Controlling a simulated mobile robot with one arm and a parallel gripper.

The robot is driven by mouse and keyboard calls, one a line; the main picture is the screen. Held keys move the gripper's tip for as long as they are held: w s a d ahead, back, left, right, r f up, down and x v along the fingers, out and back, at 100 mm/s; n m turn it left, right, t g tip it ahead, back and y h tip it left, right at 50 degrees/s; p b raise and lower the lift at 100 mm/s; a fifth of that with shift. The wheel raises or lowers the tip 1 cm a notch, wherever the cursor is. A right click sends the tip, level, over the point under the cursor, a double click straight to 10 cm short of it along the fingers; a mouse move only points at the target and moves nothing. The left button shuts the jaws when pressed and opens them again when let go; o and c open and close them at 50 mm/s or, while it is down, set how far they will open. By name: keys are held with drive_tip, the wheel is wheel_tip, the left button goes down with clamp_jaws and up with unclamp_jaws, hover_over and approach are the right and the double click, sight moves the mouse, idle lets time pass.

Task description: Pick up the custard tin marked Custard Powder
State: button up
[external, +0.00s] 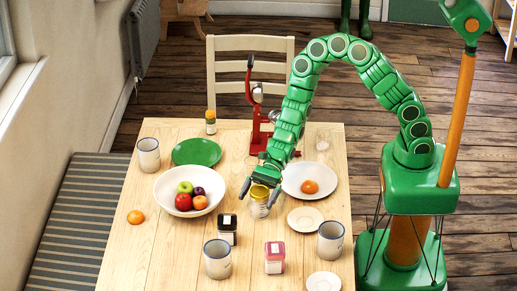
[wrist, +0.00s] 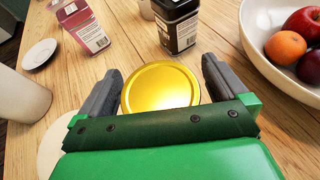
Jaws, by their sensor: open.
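A round container with a shiny gold-yellow lid (external: 259,208) stands upright on the wooden table; its lid (wrist: 160,90) shows large in the wrist view. A black tin (external: 227,232) stands close to it, also in the wrist view (wrist: 177,27). A pink tin (external: 274,260) stands nearer the front edge, also in the wrist view (wrist: 82,28). I cannot read Custard Powder on any of them. My gripper (external: 259,193) is open, pointing down over the gold-lidded container, with one finger on each side of the lid. I cannot tell whether the fingers touch it.
A white fruit bowl (external: 170,207) is close on the left. A small saucer (external: 307,219) and a plate (external: 295,187) with an orange are on the right. Mugs (external: 218,262) (external: 330,243) stand towards the front. A red press (external: 256,125) stands behind.

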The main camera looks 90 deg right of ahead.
drive_tip(key=c, duration=1.2)
